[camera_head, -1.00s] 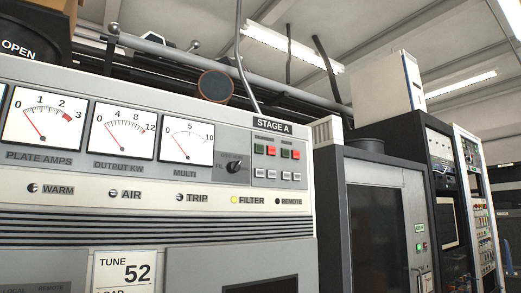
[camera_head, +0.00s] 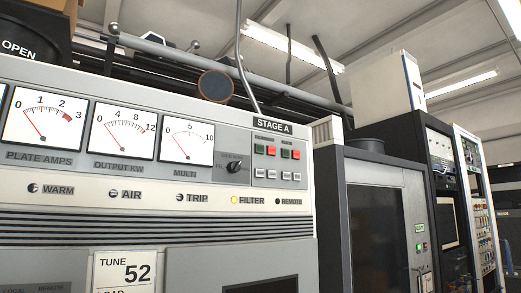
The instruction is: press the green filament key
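On the upper right of the grey transmitter panel, under the "STAGE A" label (camera_head: 273,126), sits a row of small square keys. From left to right they are a green key (camera_head: 259,149), a red key (camera_head: 271,151), a second green key (camera_head: 285,153) and a second red key (camera_head: 296,154). Small labels sit above each pair, too blurred to read, so I cannot tell which green key is the filament one. Neither of my grippers shows in the view.
A black rotary knob (camera_head: 234,166) sticks out left of the keys. A dark cabinet (camera_head: 376,220) stands to the right. Pipes and a hanging cable run above the panel. The space before the keys looks clear.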

